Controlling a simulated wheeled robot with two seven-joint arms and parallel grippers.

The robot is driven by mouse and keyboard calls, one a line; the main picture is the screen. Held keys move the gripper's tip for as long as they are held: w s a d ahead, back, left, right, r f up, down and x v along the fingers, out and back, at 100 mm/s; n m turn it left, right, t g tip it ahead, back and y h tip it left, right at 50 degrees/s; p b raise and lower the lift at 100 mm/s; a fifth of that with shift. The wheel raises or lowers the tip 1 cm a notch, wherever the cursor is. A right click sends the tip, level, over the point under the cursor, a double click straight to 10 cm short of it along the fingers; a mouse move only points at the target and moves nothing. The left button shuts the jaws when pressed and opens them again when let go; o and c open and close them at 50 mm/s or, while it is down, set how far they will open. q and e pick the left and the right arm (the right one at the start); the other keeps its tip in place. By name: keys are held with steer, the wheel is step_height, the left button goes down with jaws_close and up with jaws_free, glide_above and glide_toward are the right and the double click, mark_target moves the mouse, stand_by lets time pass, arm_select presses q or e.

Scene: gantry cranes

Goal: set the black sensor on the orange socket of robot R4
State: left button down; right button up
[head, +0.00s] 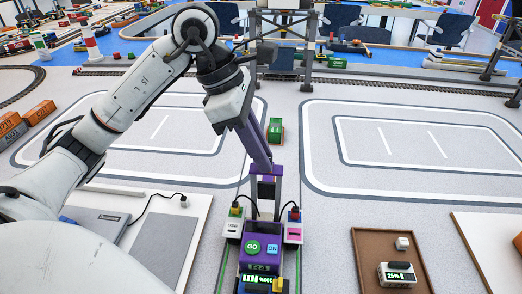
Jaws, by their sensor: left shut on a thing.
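My left gripper (262,165) reaches down from the upper left on long purple fingers. It is shut on a small dark thing (266,188), which looks like the black sensor; the fingers partly hide it. This dark thing is just above and behind a purple robot unit (262,241) with a green GO button, a blue ON button and a lit display. I cannot read R4 on the unit, and I cannot make out the orange socket. Whether the dark thing touches the unit is unclear. My right gripper is not in view.
White boxes with cables flank the unit, one marked USB (232,226) at left, one pink-labelled (293,232) at right. A brown tray (365,251) holds a display device (397,275) and a white cube (402,243). A green container (275,131) stands behind the gripper.

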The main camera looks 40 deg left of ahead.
arm_select(q)
steer(key=shift+f, duration=0.1)
steer(key=c, duration=1.6)
jaws_free()
steer(key=v, duration=1)
steer(key=shift+r+p, duration=0.2)
steer(key=shift+p, duration=0.15)
